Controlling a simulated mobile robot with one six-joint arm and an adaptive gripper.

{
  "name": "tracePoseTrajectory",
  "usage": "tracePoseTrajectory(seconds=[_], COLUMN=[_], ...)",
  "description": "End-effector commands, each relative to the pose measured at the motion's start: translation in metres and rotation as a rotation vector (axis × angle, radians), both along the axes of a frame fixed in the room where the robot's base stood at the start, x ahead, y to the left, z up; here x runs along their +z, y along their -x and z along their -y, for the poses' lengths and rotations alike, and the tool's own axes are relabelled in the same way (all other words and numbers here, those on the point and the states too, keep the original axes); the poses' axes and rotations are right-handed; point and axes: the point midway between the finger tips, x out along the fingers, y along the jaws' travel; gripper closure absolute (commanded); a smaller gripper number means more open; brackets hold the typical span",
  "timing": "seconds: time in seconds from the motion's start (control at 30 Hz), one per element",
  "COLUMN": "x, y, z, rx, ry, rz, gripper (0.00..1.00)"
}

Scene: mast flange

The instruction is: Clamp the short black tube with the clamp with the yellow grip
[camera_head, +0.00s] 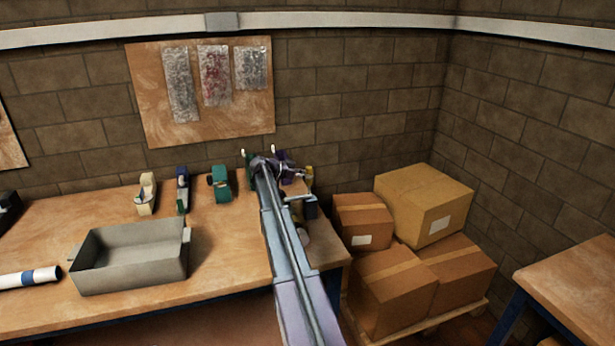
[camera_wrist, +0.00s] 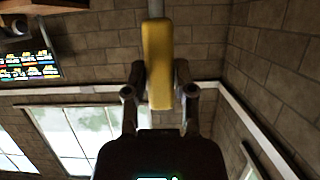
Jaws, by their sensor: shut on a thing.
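My gripper (camera_wrist: 160,85) is shut on the yellow grip (camera_wrist: 157,60) of the clamp, which stands between its two fingers in the wrist view. The clamp's jaws are not clear there; only a pale part shows beyond the grip at the top edge. In the head view my arm reaches over the right end of the bench. A small yellow patch (camera_head: 309,176) shows just right of my wrist, but I cannot tell if it is the held clamp. I cannot make out the short black tube for sure; a dark object (camera_head: 9,208) is cut off at the left edge.
On the bench (camera_head: 225,245) stand a grey bin (camera_head: 130,262), a cream clamp (camera_head: 146,194), a blue one (camera_head: 183,190) and a teal one (camera_head: 220,184). A white tube with a blue band (camera_head: 30,279) lies at left. Cardboard boxes (camera_head: 392,290) stand right of the bench.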

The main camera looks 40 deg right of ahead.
Motion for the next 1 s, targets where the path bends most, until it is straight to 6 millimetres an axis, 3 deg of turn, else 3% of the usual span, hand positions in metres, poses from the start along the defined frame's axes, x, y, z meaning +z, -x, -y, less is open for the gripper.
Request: tracePoseTrajectory(seconds=[0.13, 0.17, 0.23, 0.27, 1.0], x=[0.0, 0.0, 0.0, 0.0001, 0.0039], y=[0.0006, 0.001, 0.0018, 0.0021, 0.0035], z=[0.0004, 0.0009, 0.0021, 0.0027, 0.0055], rx=[-0.001, -0.002, -0.003, -0.003, -0.006], ry=[-0.001, -0.001, -0.001, -0.001, 0.0], rz=[0.0, 0.0, 0.0, 0.0, 0.0], gripper=[1.0, 0.57, 0.36, 0.31, 0.31])
